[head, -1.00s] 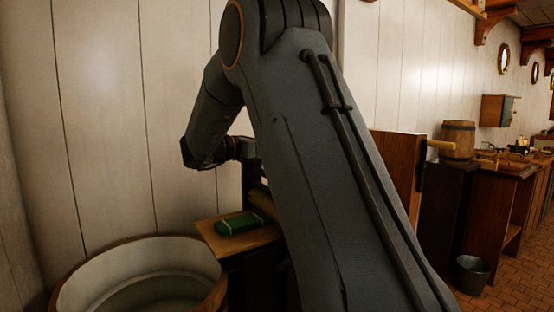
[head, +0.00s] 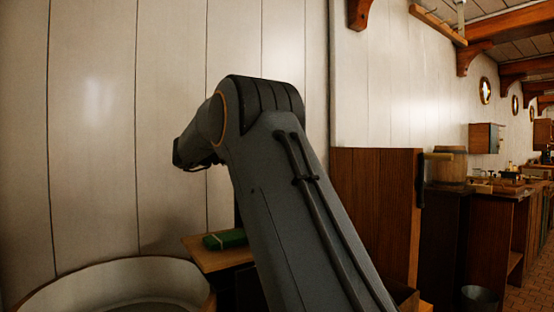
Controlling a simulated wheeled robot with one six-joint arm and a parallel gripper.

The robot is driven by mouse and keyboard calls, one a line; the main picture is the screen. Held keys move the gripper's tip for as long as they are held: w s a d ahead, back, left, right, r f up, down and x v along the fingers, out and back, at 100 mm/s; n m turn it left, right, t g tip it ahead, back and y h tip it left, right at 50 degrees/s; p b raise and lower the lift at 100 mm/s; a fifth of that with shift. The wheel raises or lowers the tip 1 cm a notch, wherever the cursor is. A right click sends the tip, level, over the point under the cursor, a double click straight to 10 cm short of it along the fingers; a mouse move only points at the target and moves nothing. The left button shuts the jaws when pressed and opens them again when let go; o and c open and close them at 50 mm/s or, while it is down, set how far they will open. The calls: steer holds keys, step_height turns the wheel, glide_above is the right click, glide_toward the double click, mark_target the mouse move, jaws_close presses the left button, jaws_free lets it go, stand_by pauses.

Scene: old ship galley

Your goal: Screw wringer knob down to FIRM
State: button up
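I cannot make out the wringer or its knob. My arm stands across the middle of the head view and hides what is behind it. My gripper does not show; the arm's far part bends left in front of the pale wall and no fingers are visible. A green bundle (head: 225,239) lies on a small wooden board (head: 206,259) just left of my arm.
A round pale-lined tub (head: 120,272) stands at the lower left. Behind are a barrel (head: 447,168) and a grey bucket (head: 479,298).

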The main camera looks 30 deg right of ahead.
stand_by(0.4)
steer(key=o, duration=1)
steer(key=shift+s, duration=0.1)
steer(key=shift+o, duration=0.2)
steer(key=shift+r+p, duration=0.1)
steer(key=shift+p, duration=0.25)
